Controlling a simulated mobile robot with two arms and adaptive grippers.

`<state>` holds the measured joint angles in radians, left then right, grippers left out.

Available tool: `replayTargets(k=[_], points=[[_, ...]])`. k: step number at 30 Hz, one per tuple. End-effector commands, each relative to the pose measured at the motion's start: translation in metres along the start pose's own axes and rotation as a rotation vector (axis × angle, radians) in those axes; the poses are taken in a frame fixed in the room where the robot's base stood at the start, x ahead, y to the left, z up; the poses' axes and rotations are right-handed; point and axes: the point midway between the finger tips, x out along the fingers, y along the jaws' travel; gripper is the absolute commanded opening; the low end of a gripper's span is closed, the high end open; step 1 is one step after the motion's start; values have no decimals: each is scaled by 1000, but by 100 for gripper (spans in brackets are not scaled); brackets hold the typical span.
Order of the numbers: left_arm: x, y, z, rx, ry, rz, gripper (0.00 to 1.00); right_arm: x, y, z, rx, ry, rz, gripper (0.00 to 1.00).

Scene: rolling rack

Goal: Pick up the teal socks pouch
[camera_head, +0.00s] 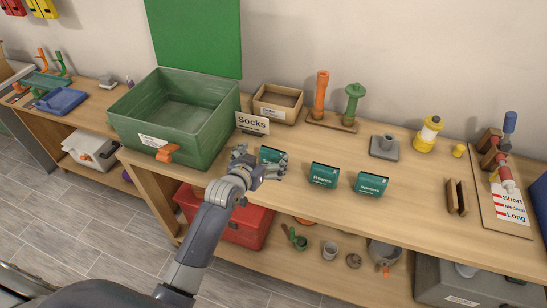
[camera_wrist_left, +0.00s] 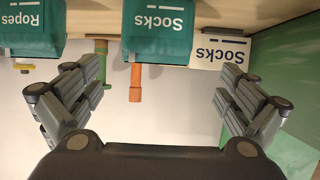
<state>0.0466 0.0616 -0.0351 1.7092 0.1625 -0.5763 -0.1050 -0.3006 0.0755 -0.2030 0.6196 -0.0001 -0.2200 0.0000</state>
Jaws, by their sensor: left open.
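I see no contact. The Socks sign (camera_head: 252,123) also shows in the wrist view (camera_wrist_left: 219,51). My right gripper is in neither view.
Two similar teal pouches, one labelled Ropes (camera_head: 323,175) and another (camera_head: 371,184), stand to the right. A large green bin (camera_head: 205,130) is at the left, with a small cardboard box (camera_head: 277,104) behind the sign. Orange and green posts stand at the back. Bare tabletop lies in front.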

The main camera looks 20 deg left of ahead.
Motion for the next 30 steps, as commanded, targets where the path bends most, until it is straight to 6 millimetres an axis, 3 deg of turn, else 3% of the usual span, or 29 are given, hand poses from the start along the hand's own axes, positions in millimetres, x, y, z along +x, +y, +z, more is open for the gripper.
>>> replayTargets(k=[8,19,30], points=[[15,2,-1,-2,-1,1,98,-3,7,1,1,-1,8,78],[55,6,-2,-1,-2,1,98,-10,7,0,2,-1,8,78],[62,6,-1,-1,-2,1,98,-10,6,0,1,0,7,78]])
